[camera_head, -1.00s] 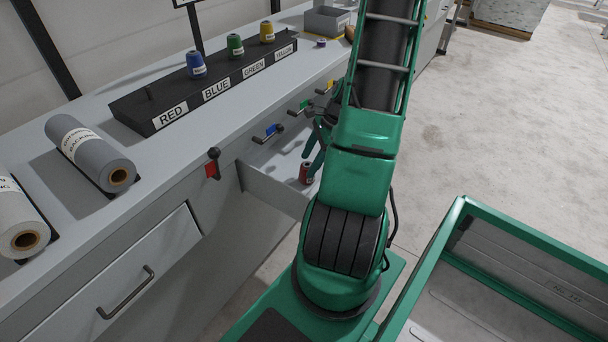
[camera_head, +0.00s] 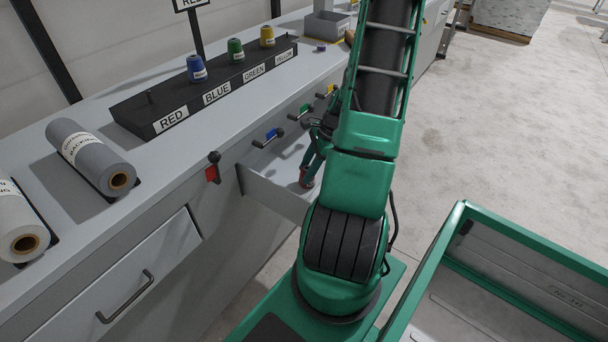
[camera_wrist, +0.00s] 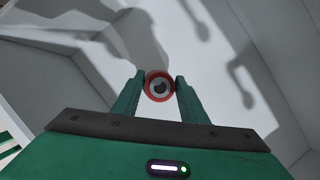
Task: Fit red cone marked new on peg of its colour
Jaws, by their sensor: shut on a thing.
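A red cone (camera_wrist: 148,77) stands between my gripper's fingers (camera_wrist: 158,88) in the wrist view, seen from its top end with a dark centre. The fingers touch it from both sides. In the head view my gripper (camera_head: 308,178) reaches down into an open drawer (camera_head: 272,192), shut on the red cone (camera_head: 306,183), which is mostly hidden. Its label cannot be read here. Blue (camera_head: 196,69), green (camera_head: 235,50) and yellow (camera_head: 267,36) cones sit on the other pegs.
Levers with red (camera_head: 212,173), blue (camera_head: 268,137), green and yellow marks line the counter front. A grey bin (camera_head: 327,25) stands at the back. The drawer walls surround my gripper.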

